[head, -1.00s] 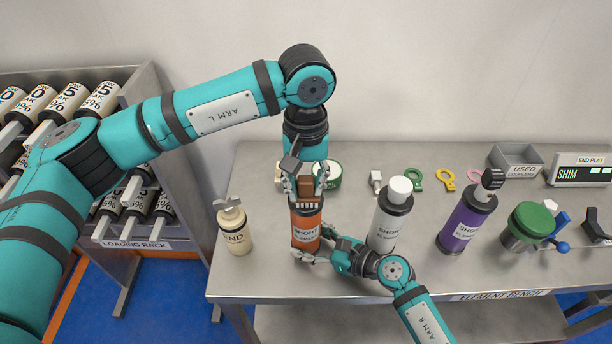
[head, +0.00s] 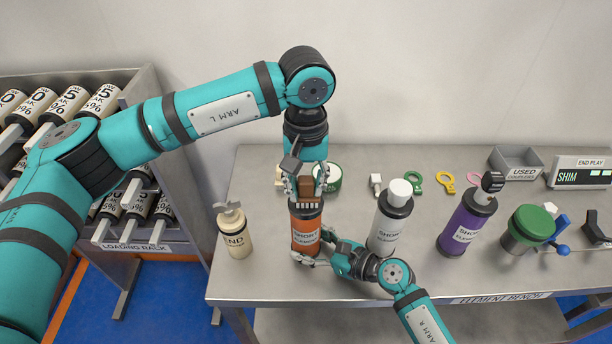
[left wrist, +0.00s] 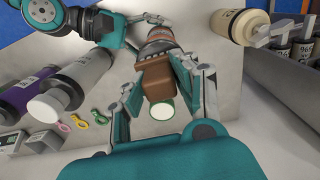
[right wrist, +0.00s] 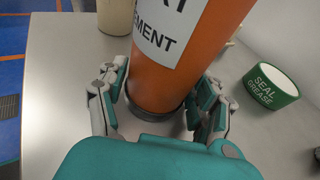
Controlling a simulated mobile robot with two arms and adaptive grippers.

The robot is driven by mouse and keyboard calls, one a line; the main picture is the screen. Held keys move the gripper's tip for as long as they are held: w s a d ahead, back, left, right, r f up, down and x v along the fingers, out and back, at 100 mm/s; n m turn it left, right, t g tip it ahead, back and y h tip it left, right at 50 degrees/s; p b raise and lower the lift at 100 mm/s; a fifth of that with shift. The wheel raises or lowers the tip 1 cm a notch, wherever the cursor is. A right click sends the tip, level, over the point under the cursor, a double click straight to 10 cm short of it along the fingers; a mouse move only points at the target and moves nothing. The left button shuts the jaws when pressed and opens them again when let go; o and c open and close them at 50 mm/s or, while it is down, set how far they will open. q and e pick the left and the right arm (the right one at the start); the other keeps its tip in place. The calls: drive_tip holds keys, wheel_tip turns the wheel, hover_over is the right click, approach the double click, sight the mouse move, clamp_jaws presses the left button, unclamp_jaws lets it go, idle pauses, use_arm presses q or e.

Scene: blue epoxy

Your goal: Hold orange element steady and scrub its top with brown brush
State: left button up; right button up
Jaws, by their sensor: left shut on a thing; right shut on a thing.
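The orange element (head: 306,235) stands upright on the bench, its label reading SHORT ELEMENT. My right gripper (head: 314,252) is shut around its lower part; the right wrist view shows the orange element (right wrist: 172,75) between both fingers. The brown brush (head: 307,190) is upright with its bristles at the element's dark top. My left gripper (head: 305,182) points down from above and is shut on the brush. In the left wrist view the brown brush (left wrist: 157,78) sits between the fingers and partly hides the element's top.
A cream END bottle (head: 235,233) stands left of the element. White-capped (head: 389,220) and purple (head: 466,222) elements stand to the right. A green seal grease tin (head: 328,177) is behind. Small coloured rings, a grey box (head: 515,160) and a green-lidded pot (head: 527,226) lie further right.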

use_arm(q)
drive_tip(key=shift+s+f, duration=0.15)
drive_tip(key=shift+s, duration=0.25)
drive_tip(key=shift+w, duration=1.5)
drive_tip(key=shift+s, duration=0.75)
drive_tip(key=shift+r, duration=3.05)
